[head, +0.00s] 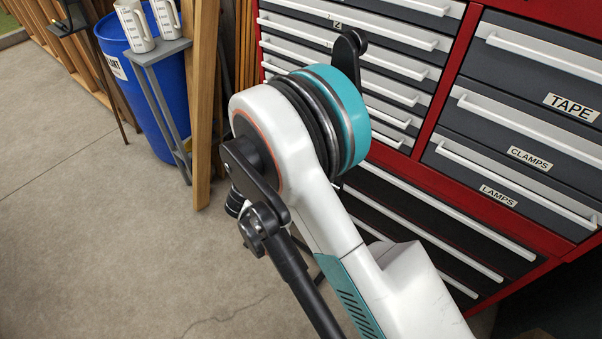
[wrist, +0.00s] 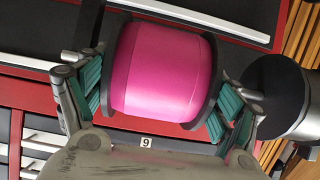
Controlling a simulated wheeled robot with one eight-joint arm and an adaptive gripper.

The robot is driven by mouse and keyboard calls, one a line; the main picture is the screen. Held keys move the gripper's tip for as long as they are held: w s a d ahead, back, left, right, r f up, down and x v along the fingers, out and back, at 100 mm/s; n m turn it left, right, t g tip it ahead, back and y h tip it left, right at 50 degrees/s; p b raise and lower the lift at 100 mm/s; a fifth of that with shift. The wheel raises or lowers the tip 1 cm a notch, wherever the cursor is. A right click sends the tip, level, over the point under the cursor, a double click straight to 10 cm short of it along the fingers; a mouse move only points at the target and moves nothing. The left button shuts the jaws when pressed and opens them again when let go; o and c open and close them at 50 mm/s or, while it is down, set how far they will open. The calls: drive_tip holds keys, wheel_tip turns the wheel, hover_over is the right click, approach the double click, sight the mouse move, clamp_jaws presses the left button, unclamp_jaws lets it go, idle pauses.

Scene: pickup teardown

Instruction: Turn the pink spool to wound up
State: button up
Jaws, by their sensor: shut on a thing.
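The pink spool (wrist: 165,70) is in the wrist view, between dark flanges at its left and right ends. My gripper (wrist: 158,94) has its teal-padded fingers on either side of the spool, against the flanges, and is shut on it. The palm hides the area just below the spool. I cannot tell from these frames how far the spool is turned. Neither the spool nor my gripper can be made out in the head view, where my white and teal arm covers the middle.
A red tool cabinet (head: 455,120) with grey drawers stands close behind my arm. A blue bin (head: 145,100), a grey stand (head: 160,49) with two white jugs (head: 135,27) and upright boards (head: 204,100) are at the upper left. Bare floor (head: 90,240) lies left.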

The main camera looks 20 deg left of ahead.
drive_tip(key=shift+f+t+h, duration=0.3)
drive_tip(key=shift+f+t, duration=0.05)
drive_tip(key=shift+t, duration=0.35)
drive_tip(key=o, duration=1)
drive_tip(key=v, duration=1.2)
drive_tip(key=shift+s+a+f, duration=0.1)
drive_tip(key=shift+f, duration=0.15)
